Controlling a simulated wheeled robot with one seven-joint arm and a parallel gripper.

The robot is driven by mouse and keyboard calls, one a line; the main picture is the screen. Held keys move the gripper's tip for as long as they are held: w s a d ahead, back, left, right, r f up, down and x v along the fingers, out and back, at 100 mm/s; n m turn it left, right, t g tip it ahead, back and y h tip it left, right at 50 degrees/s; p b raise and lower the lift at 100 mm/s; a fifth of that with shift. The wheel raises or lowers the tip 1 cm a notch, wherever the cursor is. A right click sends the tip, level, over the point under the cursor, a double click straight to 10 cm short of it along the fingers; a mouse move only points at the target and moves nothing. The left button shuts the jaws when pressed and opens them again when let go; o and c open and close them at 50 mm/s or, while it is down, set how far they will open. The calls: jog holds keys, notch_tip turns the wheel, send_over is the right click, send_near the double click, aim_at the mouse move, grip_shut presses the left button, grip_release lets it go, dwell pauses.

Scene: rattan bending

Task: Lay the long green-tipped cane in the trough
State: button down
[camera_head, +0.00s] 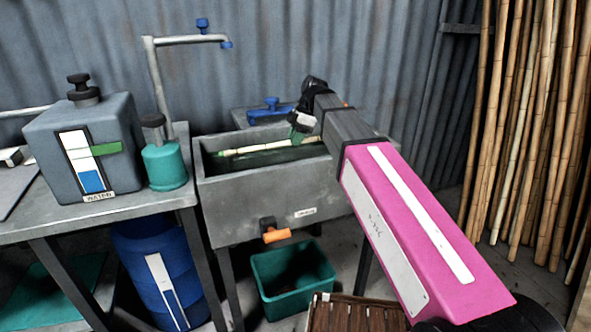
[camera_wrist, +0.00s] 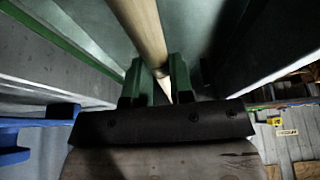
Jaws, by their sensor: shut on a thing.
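The long pale cane (camera_head: 262,147) lies lengthwise within the outline of the grey trough (camera_head: 285,190) in the head view. Whether it rests on anything or hangs just above the water is hard to tell. My gripper (camera_head: 300,124) is over the trough's right part, reaching down. In the wrist view the cane (camera_wrist: 141,28) runs between the green fingers of my gripper (camera_wrist: 158,84), which are shut on it. The trough walls show on both sides there. The cane's right end is partly hidden behind my gripper, and its tip colour is not clear.
A grey water tank (camera_head: 115,165) and a teal bottle (camera_head: 165,167) stand on the bench at left. A tap pipe (camera_head: 155,80) rises behind. An orange-handled valve (camera_head: 276,235) sticks out from the trough front. A green bin (camera_head: 292,280) sits below. Bamboo poles (camera_head: 530,130) lean at right.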

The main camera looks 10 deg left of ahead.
notch_tip(320, 180, down, 9)
dwell(0.5)
jog(key=shift+f, duration=0.65)
jog(key=c, duration=1)
grip_release()
jog(key=shift+r, duration=0.15)
jog(key=shift+r, duration=0.3)
jog(key=v, duration=1.2)
jog(key=shift+r, duration=0.25)
